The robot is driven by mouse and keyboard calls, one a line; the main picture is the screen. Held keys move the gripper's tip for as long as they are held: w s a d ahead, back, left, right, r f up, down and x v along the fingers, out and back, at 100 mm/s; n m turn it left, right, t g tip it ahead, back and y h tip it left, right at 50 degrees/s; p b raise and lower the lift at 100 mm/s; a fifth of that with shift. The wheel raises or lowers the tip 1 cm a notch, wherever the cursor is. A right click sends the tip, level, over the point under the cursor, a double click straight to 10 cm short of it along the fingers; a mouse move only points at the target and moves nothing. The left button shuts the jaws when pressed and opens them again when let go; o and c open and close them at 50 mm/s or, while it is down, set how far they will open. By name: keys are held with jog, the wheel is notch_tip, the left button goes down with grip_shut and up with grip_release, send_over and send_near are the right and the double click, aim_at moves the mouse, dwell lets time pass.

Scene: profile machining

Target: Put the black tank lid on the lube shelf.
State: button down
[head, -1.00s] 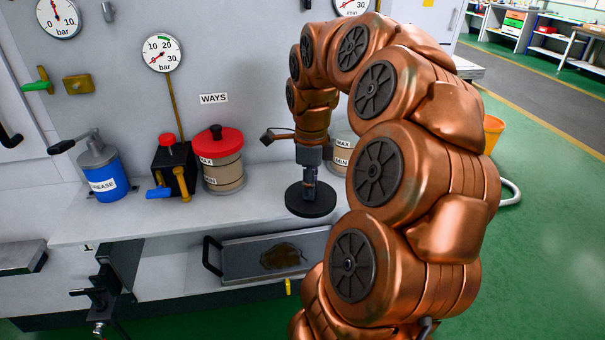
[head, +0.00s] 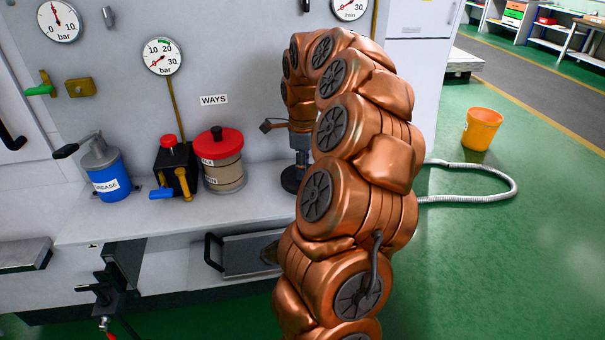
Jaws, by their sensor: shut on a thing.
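The black tank lid (head: 289,180) is a dark round disc at the right part of the lube shelf (head: 125,218), partly hidden by my copper arm. My gripper (head: 300,165) points down and is shut on the lid from above. I cannot tell whether the lid touches the shelf or hangs just above it. A tank with a red lid (head: 219,165) stands on the shelf to the left, under the WAYS label (head: 214,100).
A blue grease can (head: 105,172) and a black pump (head: 173,168) with a red knob stand further left on the shelf. A drip tray (head: 245,255) is below. An orange bucket (head: 482,128) and a hose (head: 490,198) are on the floor at right.

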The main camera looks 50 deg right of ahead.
jog(key=shift+f+p, duration=0.45)
jog(key=shift+f, duration=0.85)
jog(key=shift+f+b, duration=0.2)
jog(key=shift+b, duration=0.15)
jog(key=c, duration=1)
grip_release()
jog(key=shift+r, duration=0.1)
jog(key=shift+r+p, duration=0.2)
jog(key=shift+p, duration=0.15)
notch_tip(320, 180, up, 11)
jog(key=b, duration=0.3)
jog(key=shift+r, duration=0.45)
